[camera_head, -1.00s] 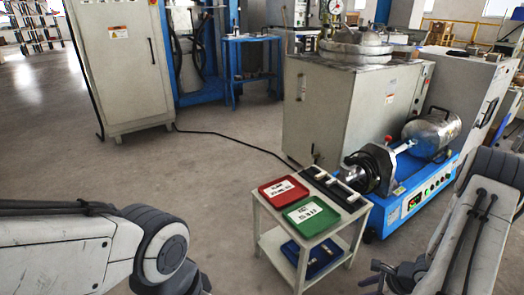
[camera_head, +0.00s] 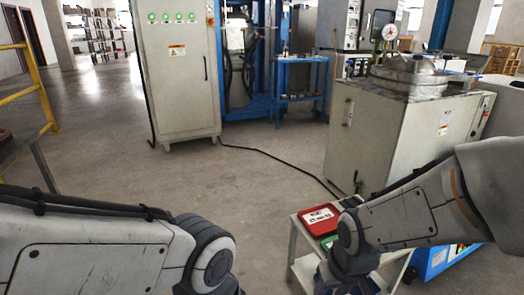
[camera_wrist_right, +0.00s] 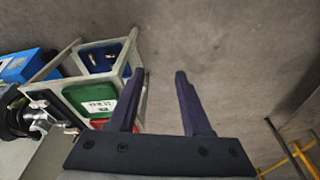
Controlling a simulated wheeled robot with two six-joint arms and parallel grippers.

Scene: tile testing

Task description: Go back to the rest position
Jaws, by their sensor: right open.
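My right gripper (camera_wrist_right: 160,105) shows in the right wrist view with its two dark fingers apart and nothing between them. Bare concrete floor lies beyond the fingertips. In the head view my right arm comes in from the right and reaches across the small white cart (camera_head: 302,262); the gripper's fingers cannot be made out there. My left arm lies along the lower left of the head view, and its gripper is out of the picture. A red tray (camera_head: 320,218) sits on the cart, with a green tray (camera_head: 329,241) partly hidden behind my right arm.
A large grey machine (camera_head: 385,135) stands behind the cart. A grey cabinet (camera_head: 178,85) stands farther back. Yellow railing (camera_head: 40,85) is at left. The middle floor is open.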

